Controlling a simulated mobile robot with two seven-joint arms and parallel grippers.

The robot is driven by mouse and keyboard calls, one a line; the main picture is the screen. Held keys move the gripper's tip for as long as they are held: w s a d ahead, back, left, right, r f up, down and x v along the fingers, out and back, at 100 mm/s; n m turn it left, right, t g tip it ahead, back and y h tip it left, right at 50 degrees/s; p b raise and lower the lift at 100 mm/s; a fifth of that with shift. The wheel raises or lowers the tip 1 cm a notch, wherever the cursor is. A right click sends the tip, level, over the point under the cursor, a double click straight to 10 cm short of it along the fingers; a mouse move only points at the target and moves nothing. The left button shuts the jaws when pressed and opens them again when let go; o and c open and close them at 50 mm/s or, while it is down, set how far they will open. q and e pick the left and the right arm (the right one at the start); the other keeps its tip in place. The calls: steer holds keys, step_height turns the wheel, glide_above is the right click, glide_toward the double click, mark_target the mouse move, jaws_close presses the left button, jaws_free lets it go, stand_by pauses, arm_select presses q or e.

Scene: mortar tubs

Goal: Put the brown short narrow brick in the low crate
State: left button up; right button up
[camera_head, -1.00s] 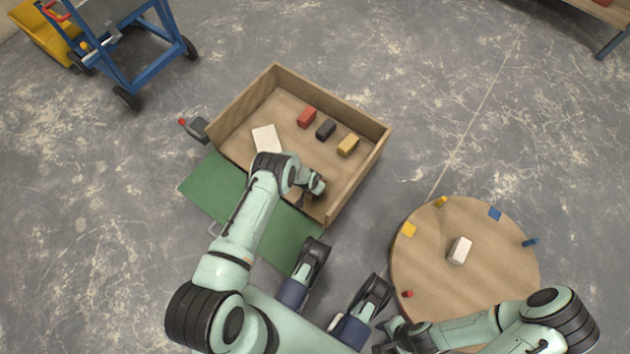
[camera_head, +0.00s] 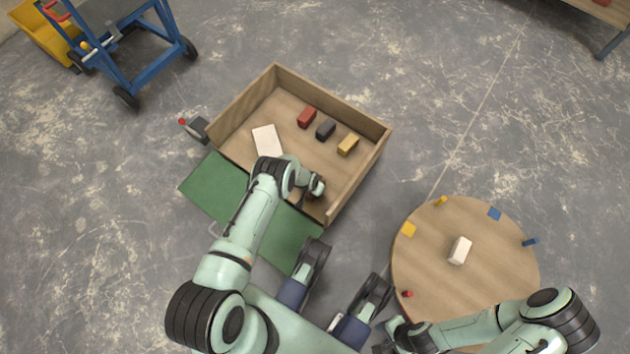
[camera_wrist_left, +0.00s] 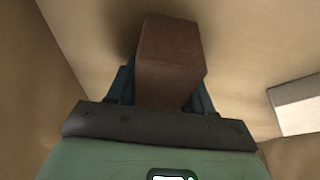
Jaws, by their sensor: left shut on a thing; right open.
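The brown short narrow brick (camera_wrist_left: 172,55) is held between the fingers of my left gripper (camera_wrist_left: 160,95), which is shut on it. Wooden surfaces surround the brick in the left wrist view. I cannot tell whether it touches the crate floor. My right gripper (camera_head: 386,342) is open, low in the head view, left of the round table.
The crate also holds a red brick (camera_head: 307,117), a dark brick (camera_head: 326,129), a yellow brick (camera_head: 348,144) and a white slab (camera_head: 266,139). A green mat (camera_head: 208,187) lies beside it. A round table (camera_head: 430,280) carries a white block (camera_head: 460,250) and small coloured pieces.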

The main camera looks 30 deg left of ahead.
arm_select(q)
steer(key=shift+s+f, duration=0.1)
steer(key=shift+f, duration=0.25)
arm_select(e)
steer(key=shift+s, duration=0.15)
arm_select(q)
steer(key=o, duration=1.4)
steer(key=shift+a, duration=0.1)
steer(key=shift+o, duration=0.2)
steer(key=shift+d, duration=0.35)
steer(key=shift+r, duration=0.1)
steer(key=a+p+v, duration=0.1)
steer(key=p+v, duration=0.5)
steer(key=v, duration=0.7)
steer(key=shift+r, duration=0.45)
arm_select(e)
steer(key=w+a+r+t, duration=0.1)
steer(key=w+r+t, duration=0.3)
steer(key=w+r, duration=0.5)
steer(key=w, duration=0.4)
steer(key=shift+a+n+t, duration=0.3)
steer(key=shift+a+n, duration=0.05)
steer(key=shift+n, duration=0.05)
arm_select(q)
steer(key=shift+a, duration=0.1)
arm_select(e)
steer(key=shift+r, duration=0.1)
